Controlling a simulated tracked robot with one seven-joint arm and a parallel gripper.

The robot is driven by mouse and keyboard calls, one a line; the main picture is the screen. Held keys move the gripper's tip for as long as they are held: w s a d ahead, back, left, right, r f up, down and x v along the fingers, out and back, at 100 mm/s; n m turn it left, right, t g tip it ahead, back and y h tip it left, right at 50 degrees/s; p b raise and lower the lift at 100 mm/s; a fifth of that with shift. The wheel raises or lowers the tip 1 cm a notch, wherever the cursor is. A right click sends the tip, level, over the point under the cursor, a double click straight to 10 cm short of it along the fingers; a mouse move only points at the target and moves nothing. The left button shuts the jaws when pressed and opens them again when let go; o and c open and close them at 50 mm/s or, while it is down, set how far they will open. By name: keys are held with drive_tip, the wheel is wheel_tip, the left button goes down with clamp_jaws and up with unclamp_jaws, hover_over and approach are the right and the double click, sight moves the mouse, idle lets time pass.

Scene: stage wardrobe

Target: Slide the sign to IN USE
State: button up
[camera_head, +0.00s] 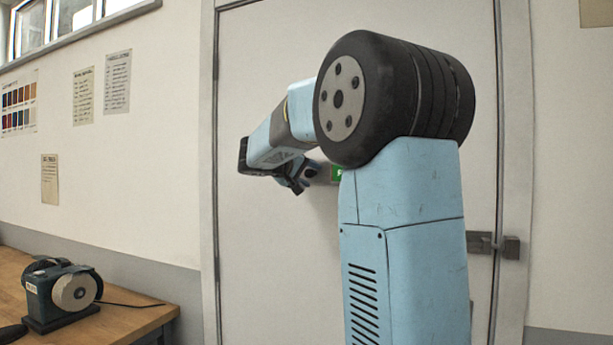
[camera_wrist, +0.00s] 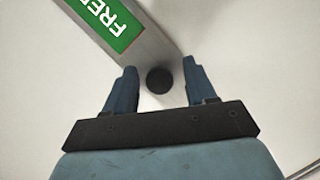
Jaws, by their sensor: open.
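The sign shows a green panel with white letters "FREE" (camera_wrist: 108,22) in the wrist view, set in a grey metal frame (camera_wrist: 148,50) at the top left. In the head view only a sliver of the green panel (camera_head: 336,173) shows, the rest hidden behind my arm. A dark round knob (camera_wrist: 159,80) appears between the fingers of my gripper (camera_wrist: 160,68), with a gap on each side. The gripper is open and holds nothing. In the head view my gripper (camera_head: 297,183) is in front of the door, left of the green panel. No "IN USE" lettering shows.
The pale door (camera_head: 265,60) fills the middle, with a dark latch (camera_head: 495,244) at its right edge. A bench grinder (camera_head: 65,292) stands on a wooden bench (camera_head: 130,318) at lower left. My arm covers much of the door.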

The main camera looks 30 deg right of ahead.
drive_tip(key=shift+w+d+f, duration=0.1)
drive_tip(key=shift+w+d, duration=0.05)
drive_tip(key=shift+d, duration=0.2)
clamp_jaws()
idle(0.4)
